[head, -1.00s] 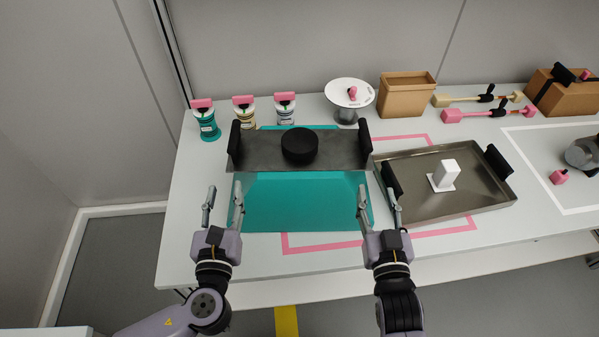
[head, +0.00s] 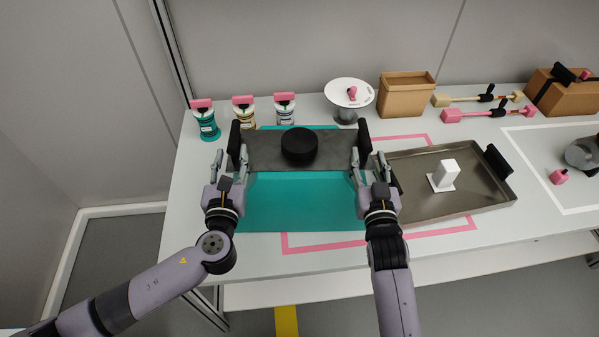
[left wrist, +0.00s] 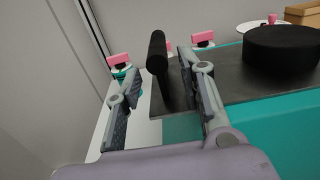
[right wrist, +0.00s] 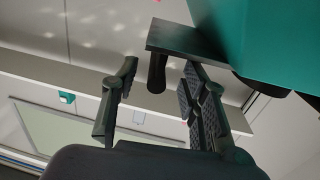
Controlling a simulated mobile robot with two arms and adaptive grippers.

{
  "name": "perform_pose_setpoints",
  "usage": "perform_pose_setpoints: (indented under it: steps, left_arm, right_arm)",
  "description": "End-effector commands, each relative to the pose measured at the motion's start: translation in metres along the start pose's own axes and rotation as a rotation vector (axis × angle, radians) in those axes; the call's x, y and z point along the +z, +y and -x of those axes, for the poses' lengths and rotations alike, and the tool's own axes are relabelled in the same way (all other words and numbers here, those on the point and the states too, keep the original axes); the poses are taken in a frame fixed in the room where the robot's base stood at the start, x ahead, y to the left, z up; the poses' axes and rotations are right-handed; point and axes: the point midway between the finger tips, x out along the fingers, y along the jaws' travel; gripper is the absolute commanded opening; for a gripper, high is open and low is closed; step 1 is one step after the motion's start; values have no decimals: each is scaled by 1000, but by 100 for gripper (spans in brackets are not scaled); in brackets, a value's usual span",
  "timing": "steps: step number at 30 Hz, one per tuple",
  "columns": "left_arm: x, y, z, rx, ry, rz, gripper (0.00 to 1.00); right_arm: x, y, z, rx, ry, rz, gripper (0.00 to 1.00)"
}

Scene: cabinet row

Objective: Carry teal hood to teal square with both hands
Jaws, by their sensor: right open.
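The teal hood (head: 300,205) has a teal front, a dark grey top, a black disc (head: 299,145) on that top and a black handle at each end. My left gripper (head: 230,160) is open, its fingers either side of the left handle (left wrist: 157,55) with gaps showing in the left wrist view. My right gripper (head: 369,160) is open around the right handle (right wrist: 157,72), which shows between its fingers in the right wrist view. A teal strip (head: 322,128) shows behind the hood; I cannot tell whether it is the teal square.
A steel tray (head: 450,205) with a white block (head: 445,173) stands close to my right gripper, over a pink outline (head: 450,230). Pink-topped jars (head: 207,122), a round white stand (head: 349,93) and a cardboard bin (head: 406,95) stand along the back.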

Motion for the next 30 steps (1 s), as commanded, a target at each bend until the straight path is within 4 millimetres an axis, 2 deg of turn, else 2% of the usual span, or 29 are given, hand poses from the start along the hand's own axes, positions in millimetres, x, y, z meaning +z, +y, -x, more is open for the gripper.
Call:
perform_pose_setpoints:
  steps: [1, 6, 12, 25, 30]
  left_arm:
    - [1, 0, -11, 0, -3, 1, 36]
    - [1, 0, -42, 1, -2, 1, 36]
    - [0, 0, -65, 1, 0, 0, 36]
    - [0, 0, -71, 0, 1, 1, 36]
    - [0, 0, -71, 0, 1, 1, 25]
  right_arm:
    - [-1, 0, -11, 0, 3, 1, 40]
    - [-1, 0, -42, 0, 2, 1, 40]
    - [0, 0, -65, 0, 1, 0, 40]
    - [0, 0, -72, 0, 0, 0, 40]
    - [0, 0, -71, 0, 0, 0, 29]
